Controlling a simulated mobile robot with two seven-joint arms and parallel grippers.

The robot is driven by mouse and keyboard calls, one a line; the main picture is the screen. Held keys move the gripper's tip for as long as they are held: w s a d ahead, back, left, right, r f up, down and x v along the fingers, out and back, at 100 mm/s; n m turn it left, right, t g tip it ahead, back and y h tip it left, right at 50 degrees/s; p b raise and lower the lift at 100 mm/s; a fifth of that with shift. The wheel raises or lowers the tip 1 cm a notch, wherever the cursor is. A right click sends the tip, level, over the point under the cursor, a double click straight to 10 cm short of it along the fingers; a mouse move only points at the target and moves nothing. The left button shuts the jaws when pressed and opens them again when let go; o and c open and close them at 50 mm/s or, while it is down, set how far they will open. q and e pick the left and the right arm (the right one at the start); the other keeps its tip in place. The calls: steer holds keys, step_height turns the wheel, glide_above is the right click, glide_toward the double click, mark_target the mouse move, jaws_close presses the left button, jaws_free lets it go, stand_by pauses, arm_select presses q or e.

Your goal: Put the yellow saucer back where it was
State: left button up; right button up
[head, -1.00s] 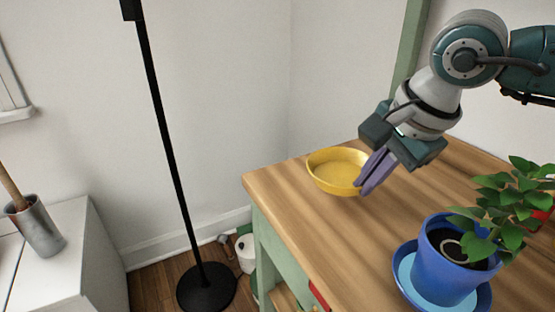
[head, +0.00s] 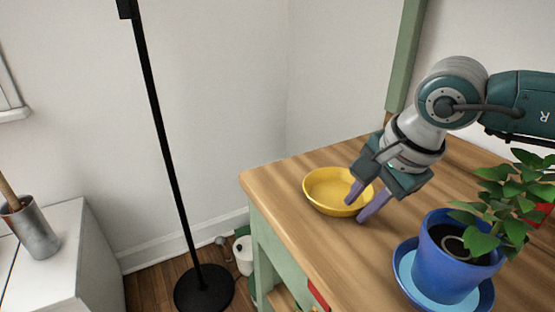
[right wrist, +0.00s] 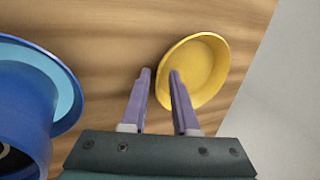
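The yellow saucer (head: 328,188) rests on the wooden table top near its left edge, upright. It also shows in the right wrist view (right wrist: 205,70). My right gripper (head: 356,210) is open at the saucer's near right rim. In the right wrist view its fingers (right wrist: 160,72) stand apart, with one finger over the saucer's rim and the other outside it. I cannot tell whether either finger touches the saucer. My left gripper is not in view.
A blue pot (head: 440,268) with a leafy plant stands on a blue saucer (head: 407,280) at the table's near right. A black floor stand (head: 170,150) rises left of the table (head: 290,225). Bare table top lies between the yellow saucer and the plant.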

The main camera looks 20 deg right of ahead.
steer(key=shift+r, duration=0.25)
steer(key=p+v, duration=0.2)
steer(key=v, duration=0.9)
steer(key=shift+r, duration=0.4)
steer(key=shift+s, duration=0.15)
